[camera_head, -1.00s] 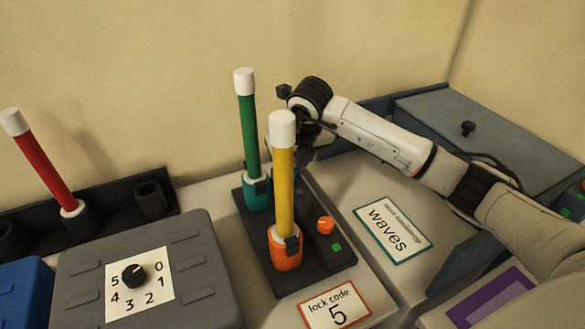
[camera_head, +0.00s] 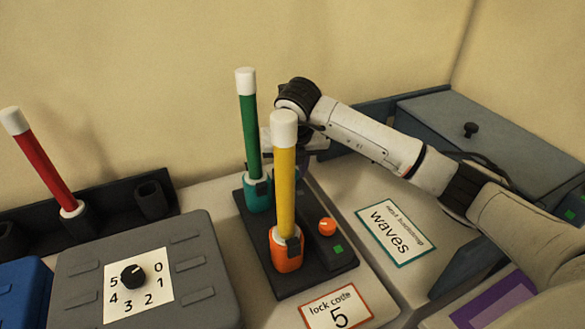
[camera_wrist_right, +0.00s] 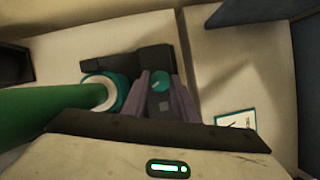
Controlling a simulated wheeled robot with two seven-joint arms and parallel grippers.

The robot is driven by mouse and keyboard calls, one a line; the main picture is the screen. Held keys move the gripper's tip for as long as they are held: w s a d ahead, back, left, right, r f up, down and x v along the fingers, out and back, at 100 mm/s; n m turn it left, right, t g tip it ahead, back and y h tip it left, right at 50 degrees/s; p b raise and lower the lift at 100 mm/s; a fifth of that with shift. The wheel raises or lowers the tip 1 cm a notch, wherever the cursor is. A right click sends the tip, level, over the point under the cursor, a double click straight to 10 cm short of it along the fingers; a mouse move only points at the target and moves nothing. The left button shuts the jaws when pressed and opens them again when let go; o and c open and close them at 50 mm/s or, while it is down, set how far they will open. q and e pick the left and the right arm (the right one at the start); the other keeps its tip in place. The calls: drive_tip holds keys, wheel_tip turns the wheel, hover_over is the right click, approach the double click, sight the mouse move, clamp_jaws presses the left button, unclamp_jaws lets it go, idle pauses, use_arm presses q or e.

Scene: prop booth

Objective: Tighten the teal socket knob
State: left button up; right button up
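The teal socket (camera_head: 258,196) stands at the back of a dark base (camera_head: 312,272) and holds an upright green tube (camera_head: 249,130) with a white cap. In the right wrist view the teal knob (camera_wrist_right: 160,81) sits on the base beside the teal socket (camera_wrist_right: 122,97). My right gripper (camera_wrist_right: 162,90) is open, with a finger on each side of the knob. A gap shows between the fingers; I cannot tell whether either touches the knob. In the head view its fingers and the teal knob are mostly hidden behind the yellow tube (camera_head: 285,185). My left gripper is not in view.
An orange socket (camera_head: 286,254) holds the yellow tube, beside an orange knob (camera_head: 327,227) and a green light (camera_head: 338,249). A red tube (camera_head: 42,160) stands in a dark rack at left. A grey dial box (camera_head: 200,290) is front left; a grey lidded box (camera_head: 490,150) is right.

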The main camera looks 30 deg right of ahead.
drive_tip(key=o, duration=0.4)
drive_tip(key=v, duration=1)
drive_tip(key=shift+r+b, duration=0.2)
drive_tip(key=shift+b, duration=0.25)
